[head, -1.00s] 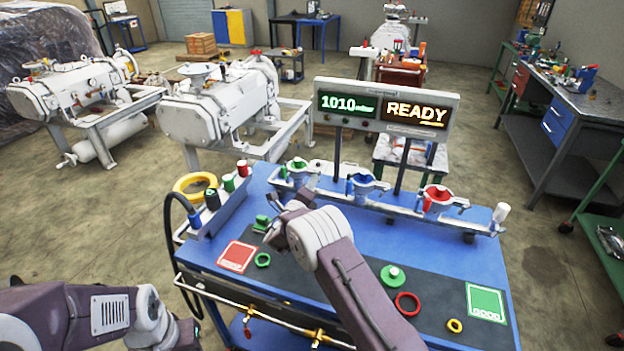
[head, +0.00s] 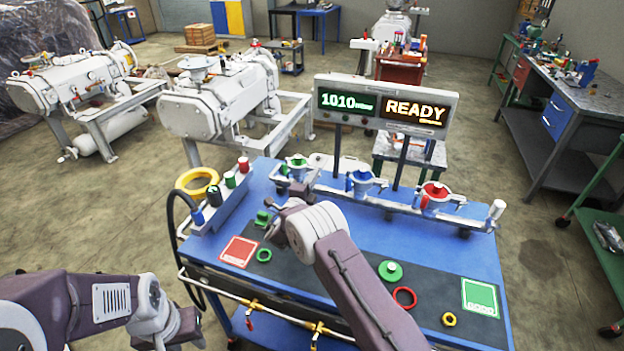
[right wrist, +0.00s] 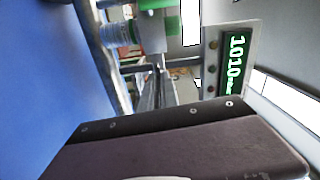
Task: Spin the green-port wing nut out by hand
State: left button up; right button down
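The green port (head: 297,163) is at the left end of the grey manifold rail on the blue bench. My right gripper (head: 288,192) is just in front of and below it in the head view. The wing nut is too small to make out clearly.
The blue port (head: 362,182) and red port (head: 435,194) stand farther right on the rail (head: 400,206). A display (head: 385,106) reads 1010 and READY behind it.

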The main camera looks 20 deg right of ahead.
jog(key=shift+r, duration=0.2)
jog(key=c, duration=1.6)
grip_release()
jog(key=v, duration=0.8)
jog(key=shift+s+a+f, duration=0.25)
